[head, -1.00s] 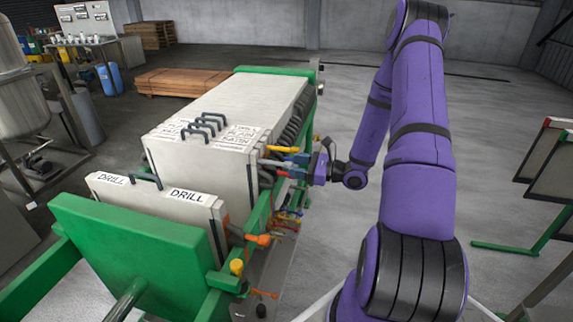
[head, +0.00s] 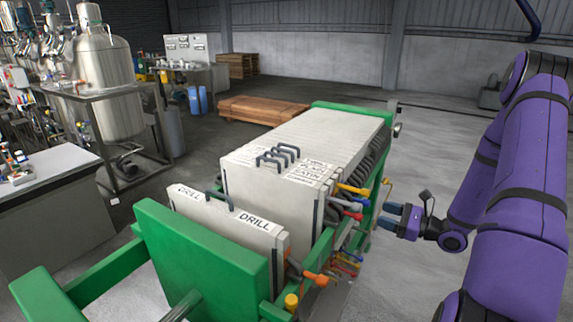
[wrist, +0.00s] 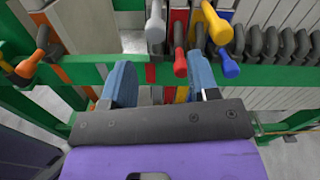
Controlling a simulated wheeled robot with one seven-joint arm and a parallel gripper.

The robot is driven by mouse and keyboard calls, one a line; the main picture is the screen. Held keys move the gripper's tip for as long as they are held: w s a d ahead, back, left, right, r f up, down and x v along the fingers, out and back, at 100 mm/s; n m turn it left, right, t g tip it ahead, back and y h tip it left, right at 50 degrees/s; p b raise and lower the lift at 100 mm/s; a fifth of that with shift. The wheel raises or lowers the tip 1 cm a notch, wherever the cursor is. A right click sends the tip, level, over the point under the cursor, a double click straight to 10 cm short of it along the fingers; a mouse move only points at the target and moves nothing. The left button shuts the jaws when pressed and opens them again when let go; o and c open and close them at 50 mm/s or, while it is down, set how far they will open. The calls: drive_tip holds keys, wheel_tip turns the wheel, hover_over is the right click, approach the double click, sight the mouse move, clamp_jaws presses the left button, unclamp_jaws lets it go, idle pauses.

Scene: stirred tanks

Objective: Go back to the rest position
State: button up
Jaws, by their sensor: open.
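My gripper (head: 392,219) is at the right of the filter press in the head view, at the end of my purple arm. Its two blue fingers stand apart with nothing between them. In the wrist view the open fingers (wrist: 162,85) point toward the side of the press. The valve handles there, yellow (wrist: 217,24), red (wrist: 181,63), blue (wrist: 229,65) and grey (wrist: 155,25), lie beyond the fingertips. A gap shows between the gripper and the handles in the head view.
The green-framed press (head: 200,250) with pale plates (head: 300,150) fills the middle. An orange handle (head: 315,279) sticks out low on its near side. Steel tanks (head: 106,75) and a bench (head: 45,190) stand at left. Open floor lies behind and right of the press.

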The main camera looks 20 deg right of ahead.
drive_tip(key=s+a+r+n+g, duration=0.3)
drive_tip(key=a+r+n+g, duration=0.35)
drive_tip(key=a+r, duration=0.25)
drive_tip(key=s+a+r+n+g, duration=0.2)
drive_tip(key=a+r+n+g, duration=0.4)
drive_tip(key=a+r+n, duration=0.2)
drive_tip(key=s+a+r+n+t+h, duration=0.2)
drive_tip(key=s+r+n+h, duration=0.3)
drive_tip(key=s+r+n, duration=0.1)
drive_tip(key=s+a+r+n+t+h, duration=0.1)
drive_tip(key=s+a+r+n+h, duration=0.2)
drive_tip(key=s+r, duration=0.6)
drive_tip(key=shift+s+n+t+h, duration=0.35)
drive_tip(key=shift+s+n+h, duration=0.05)
drive_tip(key=shift+n+h, duration=1.05)
drive_tip(key=shift+c, duration=0.3)
